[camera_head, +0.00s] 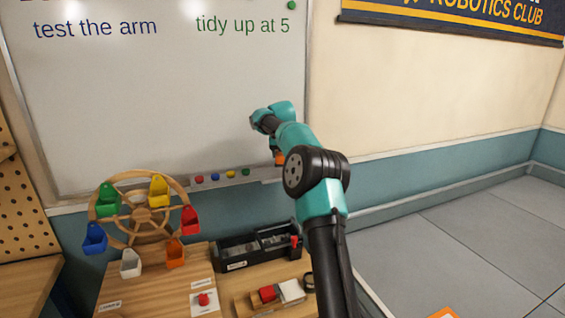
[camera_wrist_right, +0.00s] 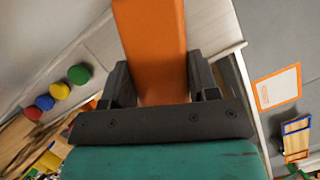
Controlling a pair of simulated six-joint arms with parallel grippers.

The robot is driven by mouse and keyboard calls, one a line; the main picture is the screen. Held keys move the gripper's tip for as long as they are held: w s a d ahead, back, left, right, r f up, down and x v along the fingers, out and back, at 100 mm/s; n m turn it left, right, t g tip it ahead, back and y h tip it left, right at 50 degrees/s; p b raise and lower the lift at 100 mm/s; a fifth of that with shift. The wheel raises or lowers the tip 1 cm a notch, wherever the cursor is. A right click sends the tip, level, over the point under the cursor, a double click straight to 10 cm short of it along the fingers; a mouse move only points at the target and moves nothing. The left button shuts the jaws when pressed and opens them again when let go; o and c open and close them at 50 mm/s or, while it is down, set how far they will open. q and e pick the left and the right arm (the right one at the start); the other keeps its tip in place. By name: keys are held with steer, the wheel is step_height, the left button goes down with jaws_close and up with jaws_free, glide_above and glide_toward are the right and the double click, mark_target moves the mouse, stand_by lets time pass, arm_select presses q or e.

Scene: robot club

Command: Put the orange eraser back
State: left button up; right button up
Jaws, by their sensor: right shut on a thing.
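The orange eraser (camera_wrist_right: 152,45) is a long orange block between the two dark fingers of my right gripper (camera_wrist_right: 160,85) in the right wrist view. The gripper is shut on it. In the head view my right arm reaches up to the whiteboard, and a small part of the orange eraser (camera_head: 280,159) shows below the right gripper (camera_head: 268,135). It is close to the whiteboard's tray (camera_head: 262,173), near its right end; I cannot tell whether it touches the tray. My left gripper is not in view.
Several coloured magnets (camera_head: 214,177) sit along the tray, left of the eraser. A wooden wheel with coloured buckets (camera_head: 148,215) stands on the wooden table (camera_head: 150,285) at lower left. A black toolbox (camera_head: 255,250) stands behind a red and a white block. Grey floor lies right.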

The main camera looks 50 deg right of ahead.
steer(key=shift+f, duration=1.7)
steer(key=shift+f, duration=0.15)
steer(key=o, duration=1)
steer(key=v, duration=1.2)
